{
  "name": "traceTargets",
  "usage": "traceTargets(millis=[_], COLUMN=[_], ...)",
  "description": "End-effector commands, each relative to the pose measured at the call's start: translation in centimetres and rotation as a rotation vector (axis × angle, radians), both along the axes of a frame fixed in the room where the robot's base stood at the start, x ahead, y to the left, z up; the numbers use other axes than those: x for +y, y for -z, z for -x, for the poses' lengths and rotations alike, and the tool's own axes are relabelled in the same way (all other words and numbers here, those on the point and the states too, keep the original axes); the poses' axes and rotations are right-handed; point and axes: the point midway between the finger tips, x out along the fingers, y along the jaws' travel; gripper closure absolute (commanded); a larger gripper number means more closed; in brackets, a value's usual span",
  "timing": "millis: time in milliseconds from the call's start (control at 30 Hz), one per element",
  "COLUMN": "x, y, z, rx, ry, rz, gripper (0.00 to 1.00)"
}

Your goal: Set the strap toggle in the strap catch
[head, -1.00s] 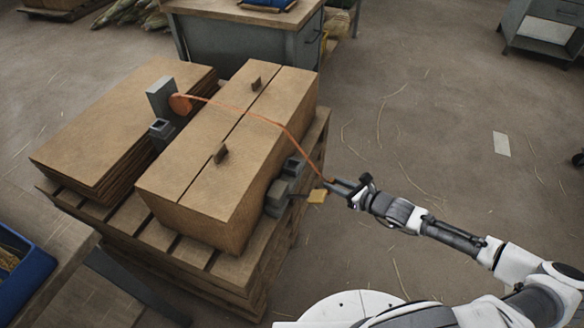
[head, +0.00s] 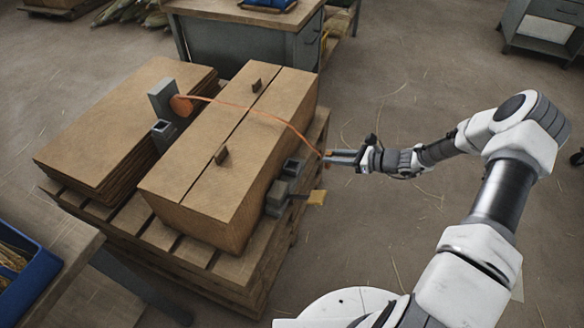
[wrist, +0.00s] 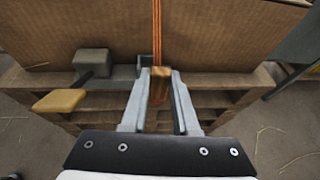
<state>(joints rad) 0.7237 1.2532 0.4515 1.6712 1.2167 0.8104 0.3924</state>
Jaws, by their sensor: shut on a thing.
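The orange strap (head: 292,127) runs from a round orange reel (head: 181,105) on the far side, across the carton (head: 225,150), to my gripper (head: 330,157). My gripper is shut on the strap toggle, a small orange-brown block (wrist: 160,86) between the fingertips in the wrist view. It holds the toggle in the air off the carton's right side. The strap catch (head: 278,191), dark grey blocks with a yellow-ended lever (head: 317,197), sits low at the carton's near right side. The catch also shows left of the fingers in the wrist view (wrist: 91,62), apart from the toggle.
The carton stands on a wooden pallet (head: 190,262) beside flat cardboard sheets (head: 110,130). Two small brown tabs rise from its top. A grey post (head: 163,100) carries the reel. A blue bin (head: 30,270) is at left. The floor right of the pallet is open.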

Motion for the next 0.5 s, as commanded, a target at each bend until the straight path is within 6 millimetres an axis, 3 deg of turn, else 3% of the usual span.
traceTargets(millis=[300,500], x=[-0.3,0.2], y=[-4.8,-5.5], z=[-2.8,-3.3], rx=[-0.003,0.001], ry=[-0.089,-0.106], rz=[0.004,-0.002], gripper=[1.0,1.0])
